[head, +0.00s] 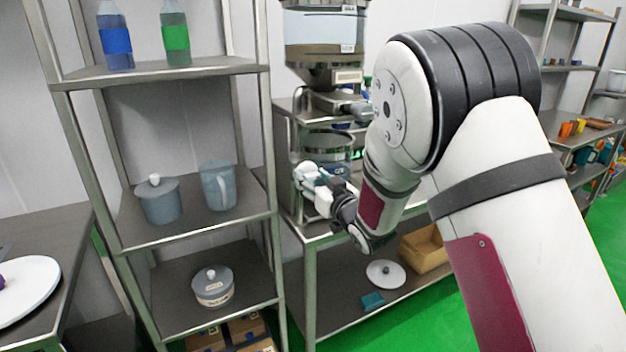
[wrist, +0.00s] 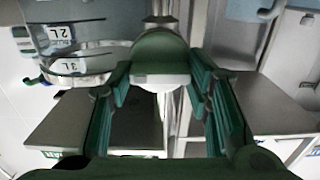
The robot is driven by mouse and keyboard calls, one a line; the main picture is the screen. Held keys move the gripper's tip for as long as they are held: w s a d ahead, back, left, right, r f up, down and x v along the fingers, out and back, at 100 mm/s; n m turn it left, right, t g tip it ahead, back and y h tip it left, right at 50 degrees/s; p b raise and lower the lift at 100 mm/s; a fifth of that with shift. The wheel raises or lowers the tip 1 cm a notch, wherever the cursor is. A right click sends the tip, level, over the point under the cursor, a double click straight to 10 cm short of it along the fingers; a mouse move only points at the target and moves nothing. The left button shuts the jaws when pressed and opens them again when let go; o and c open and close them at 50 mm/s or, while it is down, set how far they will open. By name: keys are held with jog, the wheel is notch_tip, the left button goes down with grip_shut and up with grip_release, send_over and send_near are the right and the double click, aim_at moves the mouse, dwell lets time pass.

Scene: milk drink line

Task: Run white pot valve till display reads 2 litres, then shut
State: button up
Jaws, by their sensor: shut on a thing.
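My gripper (head: 318,184) is in front of the steel dispensing stand. In the wrist view its green fingers (wrist: 162,78) lie on both sides of a rounded green and pale piece (wrist: 160,58), and it is shut on this piece. The piece appears to be a valve handle; its turn cannot be told. A clear tank (head: 320,28) with pale labels is at the top of the stand. A vessel (head: 326,140) stands below it, partly hidden by my arm. Upside-down 2 L (wrist: 60,33) and 3 L (wrist: 72,66) labels show in the wrist view. No display reading is legible.
A steel rack (head: 160,72) on the left holds bottles, a grey lidded pot (head: 160,200), a grey jug (head: 218,186) and a labelled pot (head: 212,288). A white lid (head: 386,273), a teal block (head: 372,300) and a cardboard box (head: 424,252) lie on the stand's lower shelf.

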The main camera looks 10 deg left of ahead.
jog(key=shift+n, duration=0.3)
jog(key=shift+n+b, duration=1.1)
jog(key=shift+n, duration=0.1)
jog(key=shift+n+b, duration=1.05)
jog(key=shift+n, duration=0.35)
jog(key=o, duration=1.2)
jog(key=shift+c, duration=0.2)
jog(key=v, duration=1.2)
